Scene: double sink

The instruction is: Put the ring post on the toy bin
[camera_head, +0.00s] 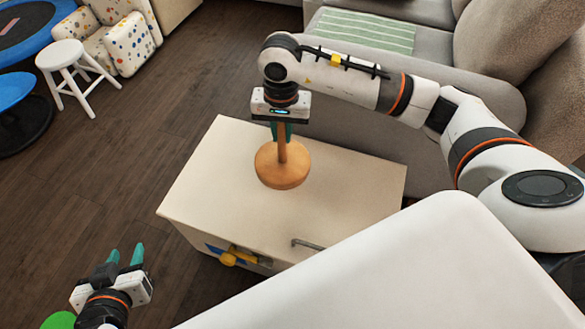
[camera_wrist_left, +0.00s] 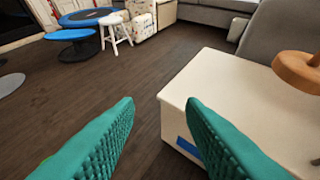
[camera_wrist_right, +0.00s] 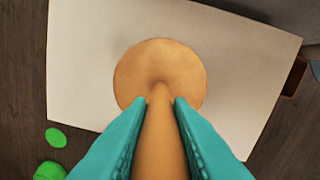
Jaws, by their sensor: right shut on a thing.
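The ring post is a wooden disc base (camera_head: 282,172) with an upright wooden peg. My right gripper (camera_head: 282,130) is shut on the peg from above; the peg also shows between its fingers in the right wrist view (camera_wrist_right: 160,135). The toy bin (camera_head: 210,175) is a cream box with a flat top. The disc is over the middle of that top; I cannot tell for sure whether it touches. In the left wrist view the disc (camera_wrist_left: 298,70) shows at the right edge. My left gripper (camera_head: 125,255) is open and empty, in front of the bin at lower left.
A yellow and blue item (camera_head: 235,257) shows at the bin's front, near a grey handle (camera_head: 308,244). A grey sofa (camera_head: 350,130) stands behind the bin. A white stool (camera_head: 75,70) and blue round tables stand at far left. The dark floor left of the bin is clear.

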